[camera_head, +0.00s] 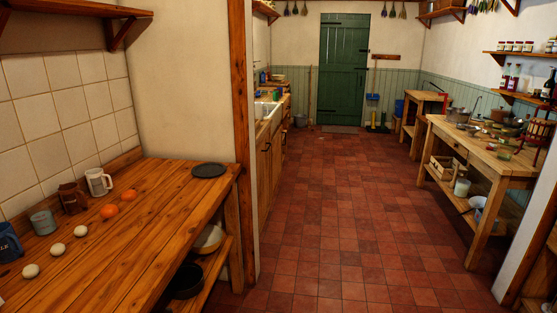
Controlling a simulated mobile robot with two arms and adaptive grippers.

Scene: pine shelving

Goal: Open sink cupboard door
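The sink unit stands along the left wall, beyond a wooden post, with a white sink (264,109) in its top. Below the sink is a wooden cupboard front (266,160), seen at a steep angle and partly hidden by the post and wall end. A small dark spot on that front may be a handle; it is too small to tell. The door looks closed, though the angle makes this hard to judge. Neither of my grippers shows in the head view.
A wooden counter (130,245) with eggs, mugs, oranges and a dark plate (209,170) fills the near left. A wooden post (241,130) stands past it. The red tiled floor (335,210) is clear in the middle. A worktable (488,160) stands right; a green door (343,70) is at the back.

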